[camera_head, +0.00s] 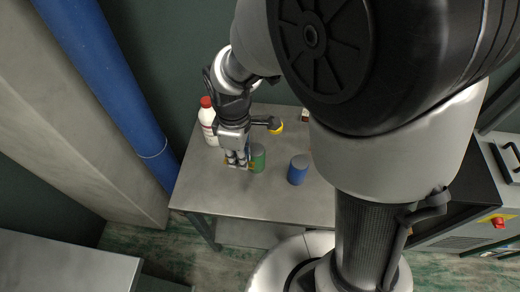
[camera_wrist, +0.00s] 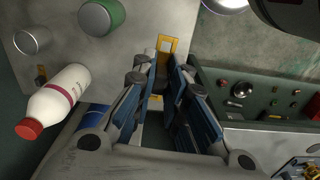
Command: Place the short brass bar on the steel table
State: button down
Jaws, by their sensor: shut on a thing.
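My gripper (camera_head: 237,161) is over the left part of the steel table (camera_head: 215,195), beside a green can. In the wrist view its two blue-padded fingers (camera_wrist: 166,68) are closed on a yellow, brass-coloured piece (camera_wrist: 167,44), which I take to be the short brass bar. Only its end shows beyond the fingertips; the fingers hide the rest. In the head view small yellow bits show at the fingertips. I cannot tell whether the bar touches the tabletop.
A white bottle with red cap (camera_head: 208,122) stands left behind the gripper. The green can (camera_head: 257,158) is close on its right, with a blue can (camera_head: 298,169) farther right. A yellow item (camera_head: 276,127) lies behind. The table's front strip is clear.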

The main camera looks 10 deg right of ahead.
jog(key=s+f+n, duration=0.1)
jog(key=f, duration=0.1)
jog(key=b, duration=0.5)
send_over(243, 197)
notch_tip(243, 197, down, 14)
jog(key=shift+r, duration=0.25)
jog(key=shift+f+b, duration=1)
jog(key=shift+f, duration=1.25)
jog(key=shift+f, duration=0.1)
jog(key=shift+f, duration=0.15)
jog(key=c, duration=1.6)
grip_release()
notch_tip(243, 197, up, 13)
jog(key=p, duration=0.4)
jog(key=shift+f+p, duration=0.15)
jog(key=shift+p, duration=0.2)
